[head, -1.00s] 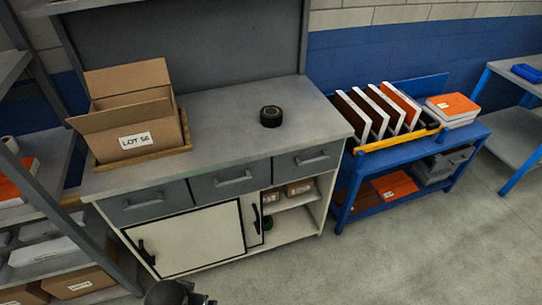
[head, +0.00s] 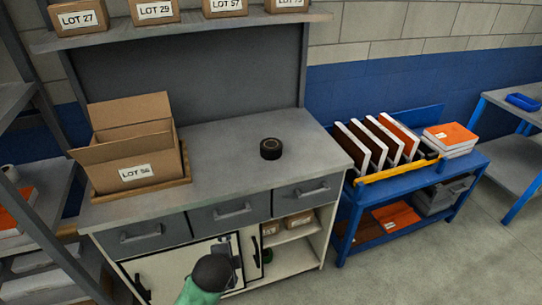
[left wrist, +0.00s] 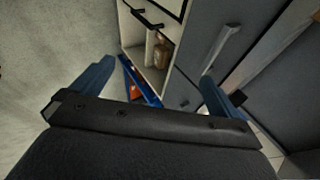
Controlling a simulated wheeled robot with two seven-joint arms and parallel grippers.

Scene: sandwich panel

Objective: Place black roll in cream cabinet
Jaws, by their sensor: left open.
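The black roll (head: 271,148) lies flat on the grey worktop, right of the open cardboard box. The cream cabinet (head: 315,262) is below the drawers. Its cream door panels (head: 165,272) with black handles cover the left and middle, and its right part is an open shelved bay. My left gripper (head: 228,246) is in front of the door panels, below the drawers and apart from the roll; my arm partly hides it. In the left wrist view its two blue fingers (left wrist: 157,82) are spread with nothing between them. My right gripper is not in view.
An open cardboard box (head: 130,150) stands on a tray at the worktop's left. Small boxes (head: 298,220) sit on the bay's upper shelf; the lower shelf looks mostly clear. A blue cart (head: 352,210) holding panels stands close on the right. Lot boxes line the shelf above.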

